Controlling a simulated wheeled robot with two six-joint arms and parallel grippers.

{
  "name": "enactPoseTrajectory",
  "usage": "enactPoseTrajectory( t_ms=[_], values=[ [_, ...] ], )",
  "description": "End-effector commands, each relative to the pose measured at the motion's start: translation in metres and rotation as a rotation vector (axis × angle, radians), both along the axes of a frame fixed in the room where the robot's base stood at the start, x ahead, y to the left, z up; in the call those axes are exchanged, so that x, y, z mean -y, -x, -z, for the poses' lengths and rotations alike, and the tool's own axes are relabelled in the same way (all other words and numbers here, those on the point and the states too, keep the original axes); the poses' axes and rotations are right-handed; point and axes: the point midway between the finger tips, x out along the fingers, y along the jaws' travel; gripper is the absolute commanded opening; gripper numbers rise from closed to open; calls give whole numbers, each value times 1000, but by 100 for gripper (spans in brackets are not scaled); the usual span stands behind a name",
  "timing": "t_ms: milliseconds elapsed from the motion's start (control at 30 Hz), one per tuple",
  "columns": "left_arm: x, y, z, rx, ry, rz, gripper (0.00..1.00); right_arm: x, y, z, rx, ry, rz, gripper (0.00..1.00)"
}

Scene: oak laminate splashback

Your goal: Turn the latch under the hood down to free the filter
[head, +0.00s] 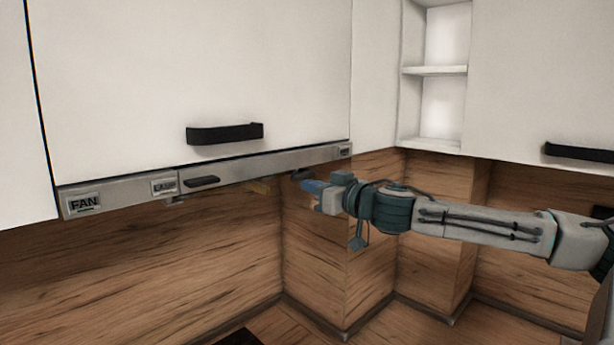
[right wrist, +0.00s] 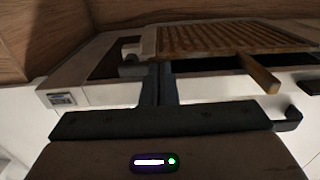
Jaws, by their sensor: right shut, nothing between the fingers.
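The hood's underside shows in the right wrist view, with the ribbed tan filter (right wrist: 205,40) set in it. A small pale block with a grey round stub (right wrist: 132,68) sits at the filter's left end; it looks like the latch, but I cannot be sure. My right gripper (head: 308,186) is shut and empty below the hood's right end. Its fingertips (right wrist: 158,66) appear just beside the stub; contact cannot be told. My left gripper is not in view.
The hood's metal front strip (head: 120,189) carries a FAN label and a small dark handle (head: 203,182). A white cabinet door with a black handle (head: 225,133) is above. Wood splashback (head: 150,255) stands behind, with a corner near my right gripper. Open space lies below the hood.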

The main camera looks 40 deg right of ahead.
Motion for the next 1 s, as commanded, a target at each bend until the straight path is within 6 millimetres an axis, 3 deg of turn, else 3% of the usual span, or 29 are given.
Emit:
enactPoseTrajectory(
  t_ms=[1000],
  values=[
    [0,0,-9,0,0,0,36,-1,-2,0,-1,2,-3,0]
  ],
)
